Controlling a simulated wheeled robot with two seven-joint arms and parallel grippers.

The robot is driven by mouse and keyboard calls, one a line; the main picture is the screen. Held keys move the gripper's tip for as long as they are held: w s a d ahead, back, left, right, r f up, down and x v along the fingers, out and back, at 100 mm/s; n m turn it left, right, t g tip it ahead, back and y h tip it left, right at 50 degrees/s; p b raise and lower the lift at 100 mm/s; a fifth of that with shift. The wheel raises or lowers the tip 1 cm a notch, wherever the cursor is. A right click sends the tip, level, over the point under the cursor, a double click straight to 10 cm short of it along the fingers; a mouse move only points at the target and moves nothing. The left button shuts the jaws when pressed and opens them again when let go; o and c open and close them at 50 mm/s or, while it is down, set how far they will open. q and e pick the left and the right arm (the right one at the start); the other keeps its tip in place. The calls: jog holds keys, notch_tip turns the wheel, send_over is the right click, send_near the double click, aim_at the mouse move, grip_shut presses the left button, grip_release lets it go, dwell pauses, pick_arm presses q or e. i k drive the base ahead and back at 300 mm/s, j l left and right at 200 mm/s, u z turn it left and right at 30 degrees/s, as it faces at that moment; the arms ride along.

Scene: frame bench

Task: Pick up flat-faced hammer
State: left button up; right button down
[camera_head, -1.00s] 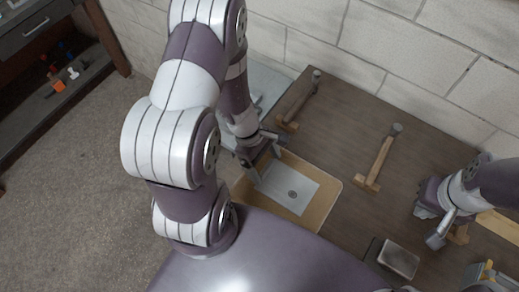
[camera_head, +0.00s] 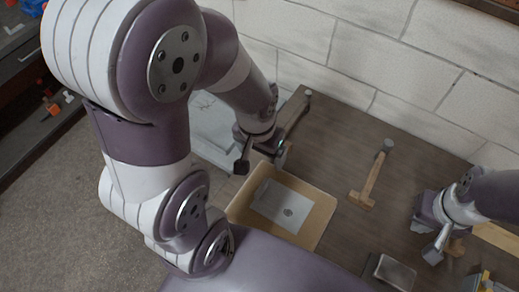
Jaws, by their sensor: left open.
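Two hammer-like tools with wooden shafts lie on the brown bench. One (camera_head: 295,113) is at the back left, with a grey end toward the wall; its near end is hidden by my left gripper. The other (camera_head: 372,174) is in the middle, with a grey end at the back and a wooden crosspiece at the front. I cannot tell which is flat-faced. My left gripper (camera_head: 262,162) is open and empty, at the near end of the back-left tool; contact cannot be told. My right gripper (camera_head: 440,238) is low at the right, its jaws unclear.
A wood-rimmed tray (camera_head: 319,225) holding a pale plate (camera_head: 283,205) lies in front of my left gripper. A grey metal block (camera_head: 394,271) stands at the front. A wooden piece (camera_head: 456,247) is beside my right gripper. The brick wall (camera_head: 340,60) bounds the back.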

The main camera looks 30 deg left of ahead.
aim_at(388, 144)
jog(key=i+l+u, duration=0.15)
jog(key=u, duration=0.3)
jog(key=i+l+u, duration=0.15)
jog(key=u, duration=0.3)
jog(key=k+l, duration=0.05)
jog(key=l, duration=0.05)
